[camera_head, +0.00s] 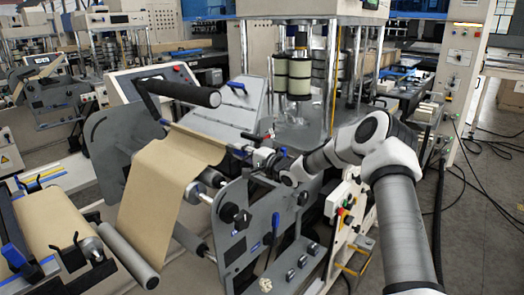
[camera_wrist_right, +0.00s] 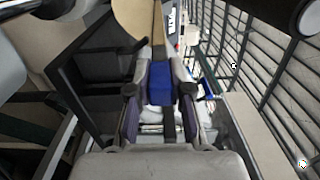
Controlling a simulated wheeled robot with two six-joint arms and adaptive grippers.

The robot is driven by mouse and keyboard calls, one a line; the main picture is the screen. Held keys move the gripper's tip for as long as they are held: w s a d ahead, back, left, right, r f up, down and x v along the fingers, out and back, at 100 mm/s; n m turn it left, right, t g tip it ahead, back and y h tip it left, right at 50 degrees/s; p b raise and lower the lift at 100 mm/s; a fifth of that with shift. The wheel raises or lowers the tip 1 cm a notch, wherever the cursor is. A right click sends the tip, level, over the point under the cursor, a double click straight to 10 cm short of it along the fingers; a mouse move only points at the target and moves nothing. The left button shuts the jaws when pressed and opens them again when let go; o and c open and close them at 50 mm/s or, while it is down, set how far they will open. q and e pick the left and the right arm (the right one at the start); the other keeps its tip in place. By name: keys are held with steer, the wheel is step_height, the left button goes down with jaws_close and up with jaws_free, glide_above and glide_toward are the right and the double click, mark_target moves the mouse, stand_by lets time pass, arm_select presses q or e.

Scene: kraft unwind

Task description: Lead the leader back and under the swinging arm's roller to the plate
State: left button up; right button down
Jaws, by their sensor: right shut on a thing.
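The tan kraft leader (camera_head: 160,190) hangs as a wide sheet over the grey unwind frame, its upper end bent over near the frame's top. The dark roller (camera_head: 185,93) on its black arm stands above and behind that end. A light grey sloping plate (camera_head: 228,108) lies behind the sheet, to the right of the roller. My right gripper (camera_head: 257,152) is at the right end of the sheet's upper edge. In the right wrist view my right gripper (camera_wrist_right: 160,95) is shut on a blue tab (camera_wrist_right: 160,83), with tan sheet (camera_wrist_right: 133,18) just beyond it. My left gripper is out of view.
A kraft roll (camera_head: 45,215) lies at the lower left, with a grey roller (camera_head: 128,255) beside it. The grey side plate (camera_head: 265,215) with knobs stands below my right gripper. A control box (camera_head: 150,83) and a column of pale rollers (camera_head: 292,77) stand behind.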

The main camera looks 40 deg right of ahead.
steer(key=shift+f, duration=0.1)
step_height(320, 180, down, 3)
steer(key=shift+r+b, duration=0.1)
steer(key=shift+b, duration=0.85)
steer(key=shift+f, duration=0.35)
steer(key=c, duration=1)
jaws_free()
